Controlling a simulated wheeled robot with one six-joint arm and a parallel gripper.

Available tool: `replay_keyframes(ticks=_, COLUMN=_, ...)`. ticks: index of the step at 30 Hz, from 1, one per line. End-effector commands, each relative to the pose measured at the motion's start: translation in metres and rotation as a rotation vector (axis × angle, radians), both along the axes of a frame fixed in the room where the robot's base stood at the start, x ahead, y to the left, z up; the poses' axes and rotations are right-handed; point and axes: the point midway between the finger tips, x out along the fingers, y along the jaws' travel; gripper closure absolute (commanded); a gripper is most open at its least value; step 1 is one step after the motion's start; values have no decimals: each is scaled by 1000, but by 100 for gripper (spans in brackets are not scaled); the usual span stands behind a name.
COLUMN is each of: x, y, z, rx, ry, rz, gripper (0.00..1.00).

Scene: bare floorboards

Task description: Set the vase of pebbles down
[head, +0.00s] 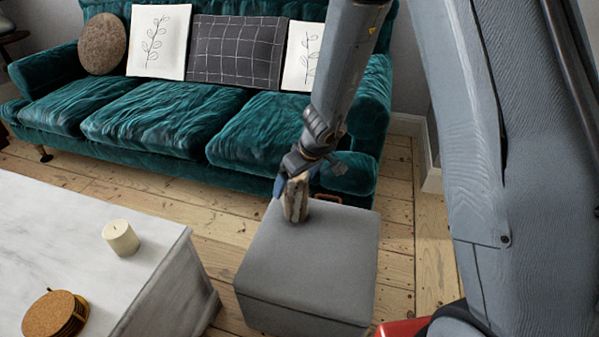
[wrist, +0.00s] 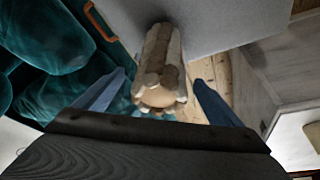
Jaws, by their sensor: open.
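The vase of pebbles (head: 296,200) stands upright on the grey ottoman (head: 300,262), near its back edge. My gripper (head: 296,184) is at the vase from above. In the wrist view the vase (wrist: 160,65) lies between the two blue fingers of my gripper (wrist: 160,95), with a gap showing on each side. The jaws are open and do not grip it. The vase's base appears to rest on the ottoman top (wrist: 225,20). In the head view the fingers partly hide the vase's upper part.
A green velvet sofa (head: 165,115) with cushions stands behind the ottoman. A white marble table (head: 60,235) at the left holds a candle (head: 121,238) and a stack of cork coasters (head: 54,314). The front of the ottoman top is clear.

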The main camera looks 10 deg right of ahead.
Motion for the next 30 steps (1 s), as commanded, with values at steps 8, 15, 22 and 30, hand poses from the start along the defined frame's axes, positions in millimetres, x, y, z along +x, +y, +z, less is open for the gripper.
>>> replay_keyframes(ticks=8, x=-13, y=-10, z=45, rx=-1, ry=-3, rz=0, gripper=11)
replay_keyframes(ticks=15, x=-29, y=-20, z=89, rx=0, ry=-2, rz=1, gripper=11)
replay_keyframes(ticks=22, x=-36, y=-26, z=111, rx=0, ry=-1, rz=0, gripper=11)
replay_keyframes(ticks=30, x=-72, y=-2, z=155, rx=64, ry=46, rz=-7, gripper=11)
